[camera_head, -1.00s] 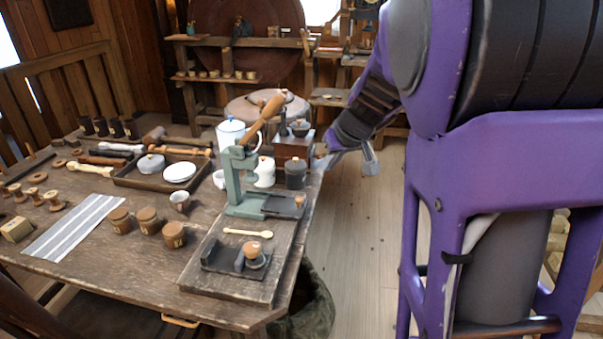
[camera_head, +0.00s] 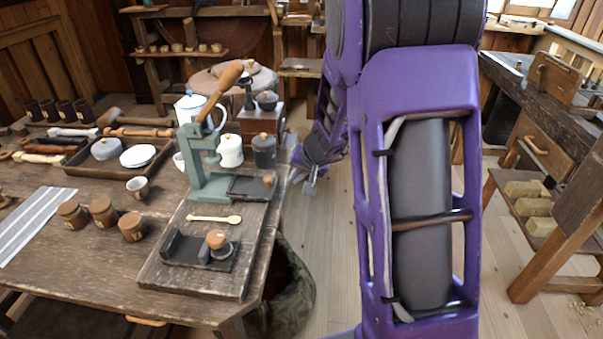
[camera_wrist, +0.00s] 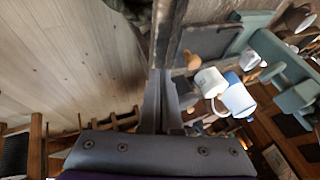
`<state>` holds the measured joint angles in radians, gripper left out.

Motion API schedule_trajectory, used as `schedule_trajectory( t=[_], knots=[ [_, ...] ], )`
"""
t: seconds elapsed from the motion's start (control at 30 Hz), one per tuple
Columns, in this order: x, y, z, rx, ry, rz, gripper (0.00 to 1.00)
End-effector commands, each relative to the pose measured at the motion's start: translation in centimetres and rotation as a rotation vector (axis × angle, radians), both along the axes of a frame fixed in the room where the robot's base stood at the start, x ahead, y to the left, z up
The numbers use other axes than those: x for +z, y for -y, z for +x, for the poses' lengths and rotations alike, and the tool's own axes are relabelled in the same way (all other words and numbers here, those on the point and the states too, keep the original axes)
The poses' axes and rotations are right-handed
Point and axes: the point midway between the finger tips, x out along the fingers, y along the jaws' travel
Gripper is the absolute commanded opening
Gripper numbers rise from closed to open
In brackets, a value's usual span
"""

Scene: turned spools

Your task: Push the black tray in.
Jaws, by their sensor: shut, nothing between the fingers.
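The black tray (camera_head: 252,186) sticks out to the right from the base of the green lever press (camera_head: 204,166), with a small wooden knob (camera_head: 268,181) at its outer end. In the wrist view the tray (camera_wrist: 215,45) lies at the upper right, with the knob (camera_wrist: 193,60) at its near end. My gripper (camera_head: 309,184) is just off the table's right edge, to the right of the knob and apart from it. In the wrist view my fingers (camera_wrist: 161,85) are together and hold nothing, in front of the table edge.
A wooden board (camera_head: 160,269) carries the press, a pale spoon (camera_head: 214,219) and a tamper stand (camera_head: 188,250). A black canister (camera_head: 264,151) and a grinder (camera_head: 262,122) stand behind the tray. Floor (camera_head: 335,240) right of the table is clear. A workbench (camera_head: 550,110) stands far right.

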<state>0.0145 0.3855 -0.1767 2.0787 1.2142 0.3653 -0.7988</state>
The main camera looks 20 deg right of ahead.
Motion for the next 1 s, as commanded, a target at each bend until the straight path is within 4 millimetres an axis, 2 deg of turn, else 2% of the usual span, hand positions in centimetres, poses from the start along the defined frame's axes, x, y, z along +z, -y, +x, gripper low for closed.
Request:
schedule_trajectory(
  t=[0.07,0.13,0.3,0.8,0.87,1.0],
  knots=[
    [-1.7,-0.4,0.8,0.001,-0.003,0.001,0.00],
    [-1.2,-1.5,1.5,0.006,0.000,0.000,0.00],
    [-1.5,-3.1,2.5,0.003,0.000,-0.001,0.00],
    [-1.7,-3.9,3.0,0.002,0.001,0.000,0.00],
    [-1.7,-4.5,3.2,0.005,0.000,-0.001,0.00],
    [-1.6,-7.4,4.3,0.008,0.000,-0.001,0.00]
  ],
)
